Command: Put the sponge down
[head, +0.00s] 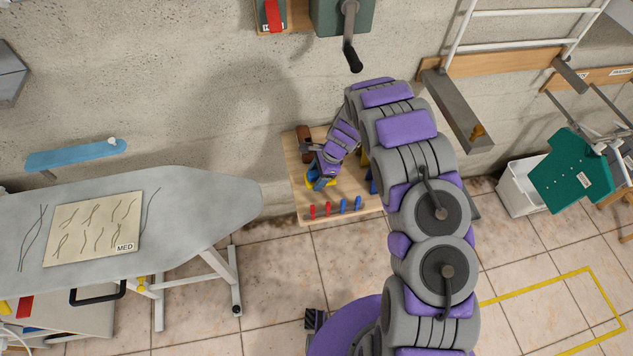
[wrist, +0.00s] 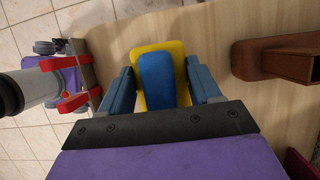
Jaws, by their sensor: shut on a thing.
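The sponge (wrist: 158,80) is a blue and yellow block in the wrist view, with a blue strip over a wider yellow part. My gripper (wrist: 160,78) has its two blue-grey fingers closed on either side of it. In the head view my gripper (head: 319,183) points down over a pale wooden board (head: 300,190), with yellow and blue showing at its tip. The sponge is low over the board; I cannot tell whether it touches the wood. My gripper and wrist hide part of it.
An ironing board (head: 215,200) stands at the left. Bare board lies between sponge and brown block.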

